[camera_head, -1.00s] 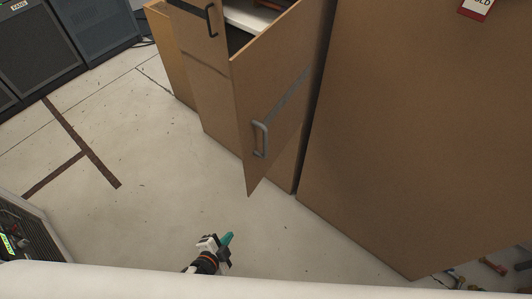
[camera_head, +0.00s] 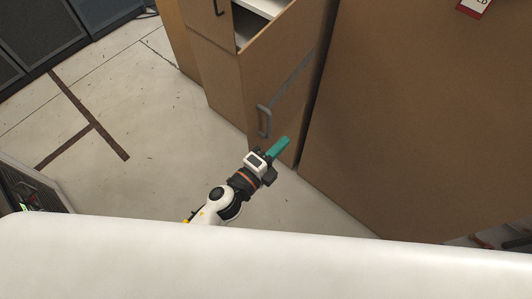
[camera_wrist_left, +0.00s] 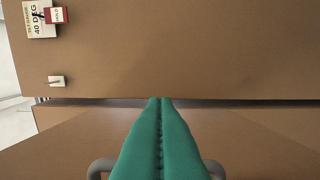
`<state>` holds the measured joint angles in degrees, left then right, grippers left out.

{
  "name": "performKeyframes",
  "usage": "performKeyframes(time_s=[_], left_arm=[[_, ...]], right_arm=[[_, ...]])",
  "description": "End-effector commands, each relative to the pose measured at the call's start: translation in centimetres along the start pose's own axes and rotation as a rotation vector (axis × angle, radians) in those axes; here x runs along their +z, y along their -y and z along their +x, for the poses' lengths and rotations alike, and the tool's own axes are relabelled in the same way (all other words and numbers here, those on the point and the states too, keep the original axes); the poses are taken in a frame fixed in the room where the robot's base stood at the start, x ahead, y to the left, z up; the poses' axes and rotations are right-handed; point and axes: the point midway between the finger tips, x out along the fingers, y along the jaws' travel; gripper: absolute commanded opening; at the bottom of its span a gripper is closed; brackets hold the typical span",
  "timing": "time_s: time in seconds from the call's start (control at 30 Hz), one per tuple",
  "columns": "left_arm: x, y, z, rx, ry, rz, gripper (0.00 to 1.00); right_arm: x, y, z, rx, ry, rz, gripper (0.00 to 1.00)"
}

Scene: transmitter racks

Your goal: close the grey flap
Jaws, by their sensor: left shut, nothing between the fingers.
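No flap that is grey all over shows. A brown panel (camera_head: 283,85) with a grey bar handle (camera_head: 264,120) stands open on a cabinet in the head view. My left gripper (camera_head: 285,141) has teal fingers, shut with nothing between them, and appears just right of and below the handle. In the left wrist view the shut fingers (camera_wrist_left: 160,100) point over the brown panel (camera_wrist_left: 70,140) towards a dark gap. The handle (camera_wrist_left: 98,168) shows on both sides of the fingers, its middle hidden behind them. I cannot tell whether the fingers touch the panel. My right gripper is not in view.
A large brown cabinet side (camera_head: 420,120) stands close on the right. It bears hanging tags (camera_wrist_left: 42,18) and a small pale fitting (camera_wrist_left: 56,81). Dark racks (camera_head: 50,40) stand at the back left. Pale floor (camera_head: 150,120) lies clear at the left.

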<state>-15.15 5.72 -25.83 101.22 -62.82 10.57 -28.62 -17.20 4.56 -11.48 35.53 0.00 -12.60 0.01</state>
Motion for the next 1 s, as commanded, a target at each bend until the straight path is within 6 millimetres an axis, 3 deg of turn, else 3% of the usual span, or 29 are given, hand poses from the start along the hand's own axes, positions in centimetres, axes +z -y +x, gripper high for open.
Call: performKeyframes(time_s=[0.1, 0.4, 1.0], left_arm=[[0.0, -0.3, 2.6, 0.002, 0.000, -0.003, 0.00], [-3.5, 0.0, 1.1, -0.001, -0.001, 0.000, 0.00], [-4.5, 0.1, 0.7, -0.002, 0.016, 0.001, 0.00]], right_arm=[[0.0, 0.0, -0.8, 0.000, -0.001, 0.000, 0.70], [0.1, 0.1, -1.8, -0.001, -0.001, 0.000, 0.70], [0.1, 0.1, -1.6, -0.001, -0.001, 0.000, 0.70]])
